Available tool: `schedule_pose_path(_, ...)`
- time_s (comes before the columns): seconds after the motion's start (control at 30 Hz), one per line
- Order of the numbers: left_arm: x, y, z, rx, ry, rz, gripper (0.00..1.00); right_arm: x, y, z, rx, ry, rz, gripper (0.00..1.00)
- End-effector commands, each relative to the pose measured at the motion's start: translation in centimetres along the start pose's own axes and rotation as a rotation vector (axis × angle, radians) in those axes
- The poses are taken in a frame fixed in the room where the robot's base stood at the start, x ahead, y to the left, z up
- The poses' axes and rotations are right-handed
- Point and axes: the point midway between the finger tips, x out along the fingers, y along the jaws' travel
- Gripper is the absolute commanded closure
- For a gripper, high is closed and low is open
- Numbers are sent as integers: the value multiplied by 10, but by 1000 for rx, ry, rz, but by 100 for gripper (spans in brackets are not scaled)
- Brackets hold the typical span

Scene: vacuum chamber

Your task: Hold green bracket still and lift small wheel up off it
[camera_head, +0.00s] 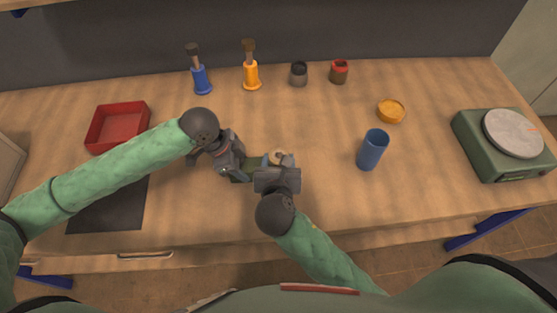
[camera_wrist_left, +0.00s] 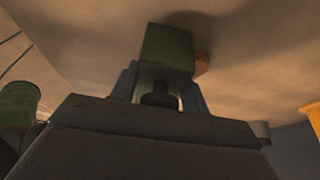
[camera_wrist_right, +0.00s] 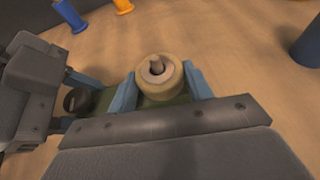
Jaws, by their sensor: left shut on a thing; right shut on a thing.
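The green bracket (camera_wrist_left: 168,50) is between the fingers of my left gripper (camera_wrist_left: 160,88), which is shut on it. In the head view a bit of the bracket (camera_head: 240,176) shows between my two grippers. The small wheel (camera_wrist_right: 159,78) is a tan ring around a grey peg, and it sits over the green bracket in the right wrist view. My right gripper (camera_wrist_right: 165,88) is shut on the wheel, with one blue-grey finger at each side. In the head view the wheel (camera_head: 277,156) is mostly hidden by my right gripper. A dark knob (camera_wrist_right: 75,100) stands on the bracket beside the wheel.
A red tray (camera_head: 118,128) is at the left, near a dark mat (camera_head: 110,207). A blue cup (camera_head: 372,150), a yellow dish (camera_head: 391,110) and a green scale (camera_head: 500,150) stand to the right. Brushes and small jars line the back.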

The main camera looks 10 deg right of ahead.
Motion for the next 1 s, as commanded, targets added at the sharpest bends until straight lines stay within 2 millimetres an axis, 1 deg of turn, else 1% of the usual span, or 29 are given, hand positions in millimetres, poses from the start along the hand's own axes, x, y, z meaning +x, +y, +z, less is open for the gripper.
schedule_pose_path(0.17, 0, 0, 0, 0, 0, 0, 76, -1, 0, 3, 1, -2, 0, 83)
schedule_pose_path(1.0, 0, 0, 0, -1, 0, 0, 76, -16, 0, 40, 2, -2, 0, 84)
